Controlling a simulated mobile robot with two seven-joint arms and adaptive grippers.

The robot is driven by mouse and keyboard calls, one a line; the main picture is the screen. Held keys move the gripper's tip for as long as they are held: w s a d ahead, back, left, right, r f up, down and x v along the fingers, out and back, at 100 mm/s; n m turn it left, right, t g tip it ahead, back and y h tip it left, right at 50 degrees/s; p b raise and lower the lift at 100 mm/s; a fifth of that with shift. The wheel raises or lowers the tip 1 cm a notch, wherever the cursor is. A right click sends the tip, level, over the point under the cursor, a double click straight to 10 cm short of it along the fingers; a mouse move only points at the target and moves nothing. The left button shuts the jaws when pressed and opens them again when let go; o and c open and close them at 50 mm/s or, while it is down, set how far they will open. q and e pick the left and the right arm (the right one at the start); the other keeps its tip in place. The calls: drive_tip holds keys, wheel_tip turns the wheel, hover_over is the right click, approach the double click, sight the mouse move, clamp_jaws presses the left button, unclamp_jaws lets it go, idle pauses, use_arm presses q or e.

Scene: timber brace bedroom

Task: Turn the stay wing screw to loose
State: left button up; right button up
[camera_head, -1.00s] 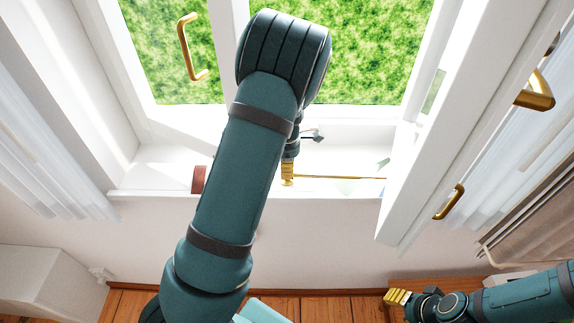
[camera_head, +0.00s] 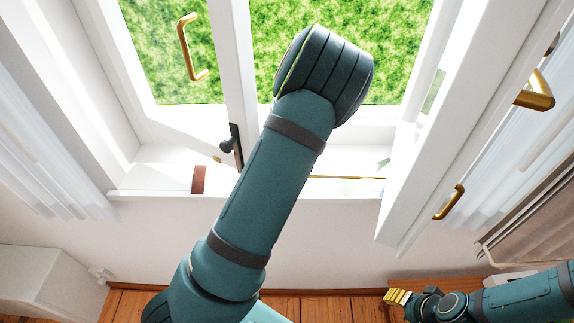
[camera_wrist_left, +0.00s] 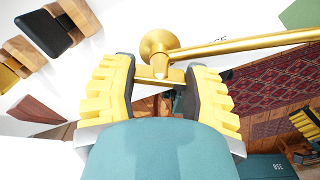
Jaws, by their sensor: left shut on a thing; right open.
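The stay wing screw (camera_wrist_left: 160,75) is brass and lies between the dark pads of my left gripper (camera_wrist_left: 160,80) in the left wrist view. Both pads touch its cross-piece, and the fingers are shut on it. A round brass boss (camera_wrist_left: 158,45) sits just beyond it, and the brass stay bar (camera_wrist_left: 250,44) runs off to the right. In the head view part of the stay bar (camera_head: 345,177) shows on the sill, while my left arm hides the left gripper and the screw. My right gripper (camera_head: 397,297) is open and empty at the lower right, far from the window.
The open white window sash (camera_head: 440,120) stands at the right with a brass handle (camera_head: 448,202). A dark latch (camera_head: 234,145) is on the middle post. A reddish block (camera_head: 199,179) stands on the sill. A patterned rug (camera_wrist_left: 255,80) shows in the wrist view.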

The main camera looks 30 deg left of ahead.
use_arm(q)
drive_tip(key=n, duration=0.6)
drive_tip(key=shift+n, duration=0.4)
idle(0.4)
drive_tip(key=o, duration=1.2)
drive_tip(key=shift+o, duration=0.2)
wheel_tip(320, 180, up, 12)
